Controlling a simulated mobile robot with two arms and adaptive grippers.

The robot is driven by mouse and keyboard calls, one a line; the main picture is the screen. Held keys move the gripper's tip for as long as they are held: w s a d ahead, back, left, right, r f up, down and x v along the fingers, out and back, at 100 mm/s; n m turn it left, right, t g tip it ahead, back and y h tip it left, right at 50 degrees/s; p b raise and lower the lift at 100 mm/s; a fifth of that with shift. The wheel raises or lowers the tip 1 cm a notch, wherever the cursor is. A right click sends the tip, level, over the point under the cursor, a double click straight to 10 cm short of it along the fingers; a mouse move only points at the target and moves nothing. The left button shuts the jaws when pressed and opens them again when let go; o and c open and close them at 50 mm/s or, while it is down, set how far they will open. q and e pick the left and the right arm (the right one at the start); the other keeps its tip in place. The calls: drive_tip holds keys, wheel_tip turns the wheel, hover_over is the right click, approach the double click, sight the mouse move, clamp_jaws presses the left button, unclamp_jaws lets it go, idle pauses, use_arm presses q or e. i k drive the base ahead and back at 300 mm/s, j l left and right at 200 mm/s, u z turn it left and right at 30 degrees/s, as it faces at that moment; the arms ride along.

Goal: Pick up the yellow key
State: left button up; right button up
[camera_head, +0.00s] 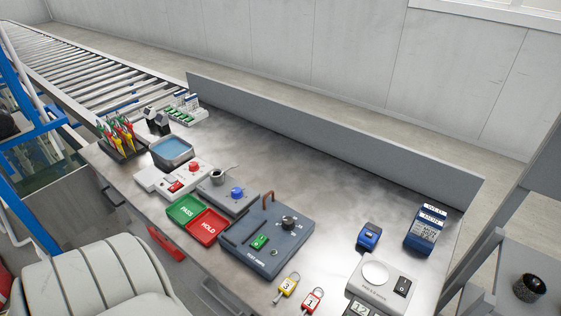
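I cannot make out a separate yellow key. A yellow padlock (286,287) marked 3 lies near the front edge of the metal bench (330,190), in the lower middle of the head view. A red padlock (311,301) marked 1 lies just right of it. Both have grey shackles. A rack at the far left end holds tools with red, green and yellow handles (120,133), too small to tell apart. Neither of my grippers is in view.
A dark blue test box (268,247) with a copper-coloured handle stands left of the padlocks. Green (184,209) and red (207,226) trays lie beside it. A white scale (383,284) is at right. The rear middle bench is clear; a grey chair (95,280) stands in front.

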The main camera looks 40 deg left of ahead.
sight(288, 285)
drive_tip(key=u, duration=1.25)
drive_tip(key=k+j, duration=0.05)
